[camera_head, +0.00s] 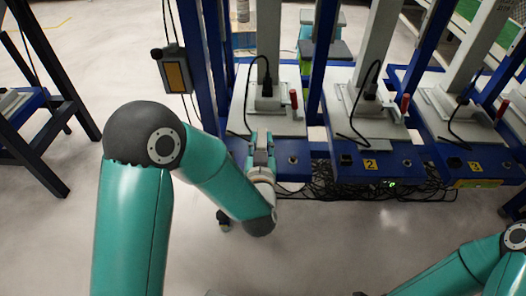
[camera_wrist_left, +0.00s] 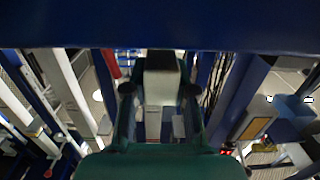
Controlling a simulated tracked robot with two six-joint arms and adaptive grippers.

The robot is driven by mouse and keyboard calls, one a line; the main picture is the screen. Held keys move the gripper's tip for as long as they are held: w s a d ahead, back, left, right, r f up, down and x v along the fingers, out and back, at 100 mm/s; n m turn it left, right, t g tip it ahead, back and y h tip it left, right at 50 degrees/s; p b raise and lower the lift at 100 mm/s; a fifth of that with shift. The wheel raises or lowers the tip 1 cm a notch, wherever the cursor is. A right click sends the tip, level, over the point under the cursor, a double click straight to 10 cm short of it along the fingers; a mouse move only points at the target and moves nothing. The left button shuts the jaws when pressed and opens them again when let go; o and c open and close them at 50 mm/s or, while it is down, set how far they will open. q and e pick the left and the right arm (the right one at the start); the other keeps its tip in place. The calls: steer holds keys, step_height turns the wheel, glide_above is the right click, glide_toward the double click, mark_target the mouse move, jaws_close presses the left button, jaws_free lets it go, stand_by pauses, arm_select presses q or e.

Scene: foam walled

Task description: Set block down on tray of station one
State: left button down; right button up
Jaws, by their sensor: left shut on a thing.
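My left gripper (camera_head: 261,146) reaches the front edge of the leftmost station, taken as station one because the neighbours are marked 2 and 3. Its light grey tray (camera_head: 285,122) lies just beyond the fingers. In the left wrist view my left gripper (camera_wrist_left: 160,98) is shut on a pale block (camera_wrist_left: 163,82), held between its two dark fingers. In the head view the block is largely hidden by the gripper, and I cannot tell whether it touches the tray. My right gripper is out of view; only part of its arm shows at the lower right.
Station two (camera_head: 370,160) and station three (camera_head: 478,165) stand to the right, with blue bases and pale columns. A red-handled lever (camera_head: 294,98) and a black cable are on station one. A hanging control box (camera_head: 173,70) is left. Cables lie beneath; the near floor is open.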

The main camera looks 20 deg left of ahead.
arm_select(q)
step_height(320, 180, down, 3)
steer(key=shift+r+b, duration=0.1)
steer(key=shift+b, duration=0.35)
steer(key=shift+r, duration=0.1)
steer(key=c, duration=0.9)
jaws_free()
steer(key=shift+c, duration=0.2)
